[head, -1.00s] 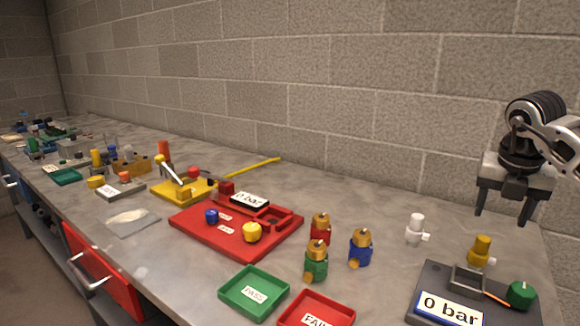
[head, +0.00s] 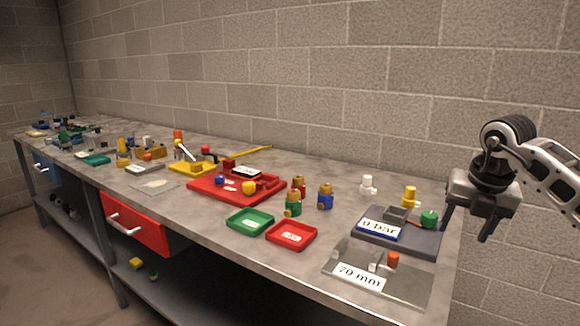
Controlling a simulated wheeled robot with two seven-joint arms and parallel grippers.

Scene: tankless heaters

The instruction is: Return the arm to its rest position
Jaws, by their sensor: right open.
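My right gripper (head: 466,222) is at the right of the head view, pointing down with its two fingers spread apart. It is open and nothing is between the fingers. It hangs by the right end of the bench (head: 330,262), beside the dark grey "0 bar" gauge block (head: 425,243). The right arm comes in from the right edge. My left gripper is not in view.
A grey "70 mm" plate (head: 405,290) lies at the bench's near right end. Green (head: 250,222) and red (head: 291,235) trays, several coloured valves and a red test board (head: 215,190) stand further left. A block wall (head: 360,90) runs behind. A red drawer (head: 135,222) is at the front.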

